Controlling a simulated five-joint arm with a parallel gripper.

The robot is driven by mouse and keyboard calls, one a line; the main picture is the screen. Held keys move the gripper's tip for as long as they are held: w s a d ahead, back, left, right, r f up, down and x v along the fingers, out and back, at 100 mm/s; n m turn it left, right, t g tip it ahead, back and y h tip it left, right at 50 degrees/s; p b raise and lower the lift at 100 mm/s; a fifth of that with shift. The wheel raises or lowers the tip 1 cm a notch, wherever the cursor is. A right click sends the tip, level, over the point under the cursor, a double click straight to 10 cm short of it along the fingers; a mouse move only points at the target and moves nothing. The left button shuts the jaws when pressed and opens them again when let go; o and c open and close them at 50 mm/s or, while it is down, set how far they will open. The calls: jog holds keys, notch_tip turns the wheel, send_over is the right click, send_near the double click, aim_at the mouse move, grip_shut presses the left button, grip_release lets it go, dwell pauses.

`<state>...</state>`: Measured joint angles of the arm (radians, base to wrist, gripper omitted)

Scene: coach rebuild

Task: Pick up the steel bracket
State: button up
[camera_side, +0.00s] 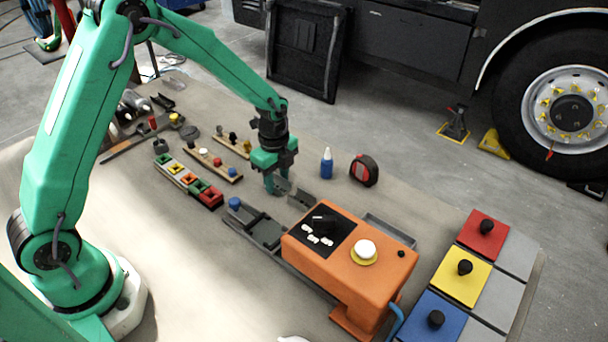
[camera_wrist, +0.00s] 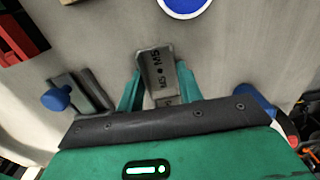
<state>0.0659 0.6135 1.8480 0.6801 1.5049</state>
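The steel bracket (camera_wrist: 158,70) is a small grey metal piece with dark "M5" lettering and a dark hole. In the wrist view it lies between the two green fingers of my gripper (camera_wrist: 160,72), slightly tilted, with its near end partly hidden. The fingertips are very close to its two sides; I cannot tell whether both touch it. In the side view my gripper (camera_side: 276,186) points down close to the tabletop, and a small grey shape shows beside the fingers. Whether the bracket is off the table is not clear.
The orange machine (camera_side: 350,268) stands right of my gripper, with a grey slide with a blue knob (camera_side: 234,203) in front. The coloured block row (camera_side: 190,182) is to the left. A blue bottle (camera_side: 326,165) and tape measure (camera_side: 364,170) stand behind. Coloured lidded bins (camera_side: 465,283) are at right.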

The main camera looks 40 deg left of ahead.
aim_at(278, 186)
jog(key=shift+r, duration=0.1)
jog(key=shift+r, duration=0.75)
notch_tip(278, 186, up, 2)
jog(key=shift+r, duration=0.25)
jog(key=s+d+r, duration=0.2)
jog(key=d, duration=0.1)
jog(key=s+d+r, duration=0.2)
jog(key=d, duration=0.1)
jog(key=s+d+r, duration=0.2)
jog(key=d+r, duration=0.1)
jog(key=shift+s+d, duration=0.3)
jog(key=shift+s, duration=0.05)
jog(key=shift+f, duration=0.1)
jog(key=s, duration=0.2)
jog(key=s+f, duration=0.1)
jog(key=s, duration=0.1)
jog(key=s+f, duration=0.1)
jog(key=shift+s+a, duration=0.3)
jog(key=shift+s, duration=0.1)
jog(key=shift+f, duration=0.15)
jog(key=shift+f, duration=2.25)
